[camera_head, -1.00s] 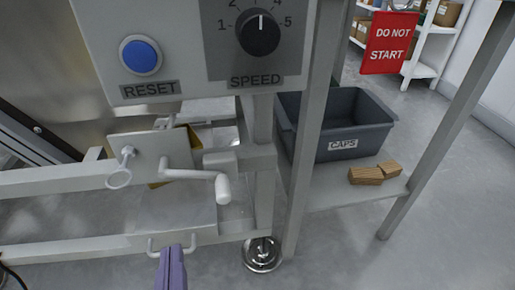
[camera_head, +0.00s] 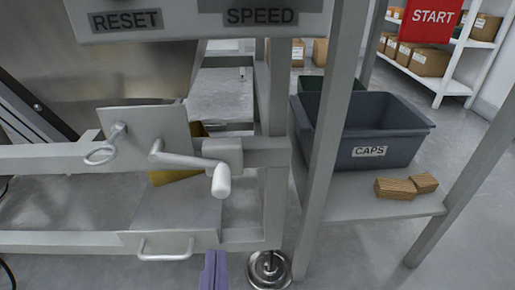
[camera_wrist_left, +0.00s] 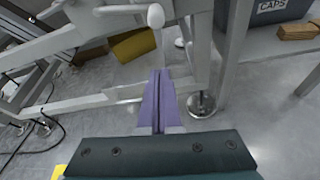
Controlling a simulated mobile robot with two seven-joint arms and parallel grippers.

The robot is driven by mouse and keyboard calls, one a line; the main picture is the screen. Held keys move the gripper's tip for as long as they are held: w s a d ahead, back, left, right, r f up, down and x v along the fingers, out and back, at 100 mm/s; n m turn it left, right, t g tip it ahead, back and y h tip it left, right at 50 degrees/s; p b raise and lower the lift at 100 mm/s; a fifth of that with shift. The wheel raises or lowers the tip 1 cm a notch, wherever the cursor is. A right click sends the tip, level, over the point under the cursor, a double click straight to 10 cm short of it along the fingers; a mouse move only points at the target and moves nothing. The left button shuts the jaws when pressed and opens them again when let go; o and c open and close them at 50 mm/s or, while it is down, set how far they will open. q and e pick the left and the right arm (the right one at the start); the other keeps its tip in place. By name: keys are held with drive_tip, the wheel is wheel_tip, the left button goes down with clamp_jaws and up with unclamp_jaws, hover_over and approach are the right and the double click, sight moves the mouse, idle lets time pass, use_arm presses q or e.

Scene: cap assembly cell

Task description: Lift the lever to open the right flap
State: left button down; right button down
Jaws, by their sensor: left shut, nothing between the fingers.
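The lever (camera_head: 190,160) is a grey bent crank with a white knob on the frame, pointing right and down. Its knob also shows at the top of the left wrist view (camera_wrist_left: 155,15). A square grey plate with a ring handle (camera_head: 100,154) sits left of it. Below is a sloped grey flap (camera_head: 178,208) with a bar handle (camera_head: 166,248); whether this is the right flap I cannot tell. My left gripper (camera_head: 214,262) has purple fingers, shut and empty, below the lever knob and apart from it. It also shows in the left wrist view (camera_wrist_left: 158,85). My right gripper is not in view.
Frame posts (camera_head: 322,140) stand right of the lever. A grey CAPS bin (camera_head: 390,150) and wooden blocks (camera_head: 400,188) sit on a shelf (camera_head: 350,208) beyond them. A round metal foot (camera_head: 268,270) stands near the gripper. A yellow part (camera_head: 172,177) shows behind the lever.

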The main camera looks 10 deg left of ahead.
use_arm(q)
drive_tip(key=b+x, duration=0.4)
drive_tip(key=x, duration=0.4)
drive_tip(key=r, duration=0.4)
drive_tip(key=shift+w+d, duration=0.2)
